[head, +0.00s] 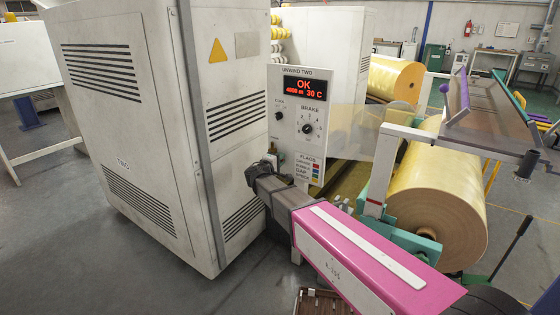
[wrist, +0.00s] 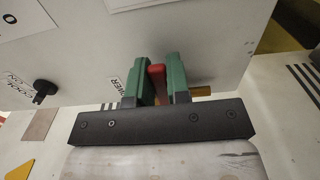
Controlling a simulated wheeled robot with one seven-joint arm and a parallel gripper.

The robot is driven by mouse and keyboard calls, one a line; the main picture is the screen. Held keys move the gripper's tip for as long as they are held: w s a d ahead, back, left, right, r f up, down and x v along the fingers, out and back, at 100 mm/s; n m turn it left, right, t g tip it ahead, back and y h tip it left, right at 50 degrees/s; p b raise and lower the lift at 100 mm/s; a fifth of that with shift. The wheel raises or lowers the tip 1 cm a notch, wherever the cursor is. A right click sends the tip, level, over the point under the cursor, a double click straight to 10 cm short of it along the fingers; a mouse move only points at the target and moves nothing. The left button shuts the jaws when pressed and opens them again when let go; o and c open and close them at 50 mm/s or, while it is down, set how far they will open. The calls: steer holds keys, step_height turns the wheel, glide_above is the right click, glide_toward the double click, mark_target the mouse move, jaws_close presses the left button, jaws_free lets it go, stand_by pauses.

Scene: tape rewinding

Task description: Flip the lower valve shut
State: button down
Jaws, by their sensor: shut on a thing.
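The lower valve's red lever (wrist: 156,74) shows in the wrist view beside a label that reads LOWER, on a pale panel. My gripper (wrist: 158,84) has its two green fingers on either side of the lever and is shut on it. The fingers hide part of the lever. In the head view my gripper (head: 270,163) is at the lower left side of the white control panel (head: 284,144), and the lever is hidden there.
A black knob (wrist: 44,87) sits left of the fingers in the wrist view. The tall white cabinet (head: 130,120) stands left of my arm. A large yellow roll (head: 436,195) and its frame are close on the right. Grey floor is open at the lower left.

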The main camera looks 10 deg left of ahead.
steer(key=c, duration=1.1)
jaws_free()
steer(key=shift+s, duration=0.1)
steer(key=v, duration=1)
steer(key=shift+s+a, duration=0.15)
steer(key=shift+s, duration=0.15)
steer(key=shift+s, duration=0.15)
